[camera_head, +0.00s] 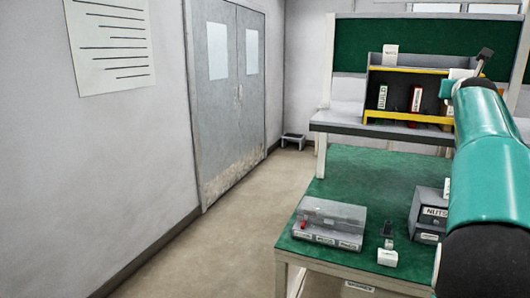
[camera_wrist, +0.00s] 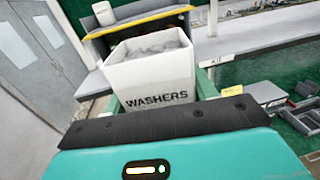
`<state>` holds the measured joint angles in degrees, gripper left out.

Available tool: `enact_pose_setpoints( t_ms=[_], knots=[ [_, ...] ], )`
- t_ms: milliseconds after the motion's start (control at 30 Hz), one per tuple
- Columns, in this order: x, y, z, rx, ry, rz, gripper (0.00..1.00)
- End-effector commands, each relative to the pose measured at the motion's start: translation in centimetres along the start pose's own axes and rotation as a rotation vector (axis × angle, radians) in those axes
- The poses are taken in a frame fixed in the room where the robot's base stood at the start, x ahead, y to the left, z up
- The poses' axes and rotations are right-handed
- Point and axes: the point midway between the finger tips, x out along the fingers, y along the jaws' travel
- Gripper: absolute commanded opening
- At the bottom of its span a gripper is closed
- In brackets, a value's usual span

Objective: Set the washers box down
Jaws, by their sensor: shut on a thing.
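The washers box (camera_wrist: 152,72) is a white open-topped bin with "WASHERS" in black on its near side, full of grey pieces. In the wrist view it sits between the teal fingers of my gripper (camera_wrist: 158,96), which is shut on it. The lower part of the box is hidden behind my wrist. In the head view my teal arm covers the right side, and I cannot clearly make out the box there.
A yellow-edged shelf unit (camera_head: 412,69) stands on a grey bench (camera_head: 345,124) at the back. The nearer green table (camera_head: 350,180) holds a clear-lidded case (camera_head: 330,220), a small white item (camera_head: 387,256) and a grey NUTS box (camera_head: 430,213). Open floor lies left.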

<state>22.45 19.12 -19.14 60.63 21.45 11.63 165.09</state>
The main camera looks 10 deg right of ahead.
Motion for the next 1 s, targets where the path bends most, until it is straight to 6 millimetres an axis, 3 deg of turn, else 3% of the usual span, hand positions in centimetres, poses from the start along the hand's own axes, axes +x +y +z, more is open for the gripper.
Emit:
enact_pose_setpoints(
  t_ms=[200,500,767,1000],
  knots=[
    [3.7,0.7,-7.4,0.002,0.002,0.000,0.25],
    [7.3,2.3,-17.9,0.002,0.003,0.024,0.25],
    [8.9,4.2,-27.3,0.002,0.003,0.062,0.25],
    [9.1,6.2,-36.0,0.003,0.003,0.112,0.25]
  ],
)
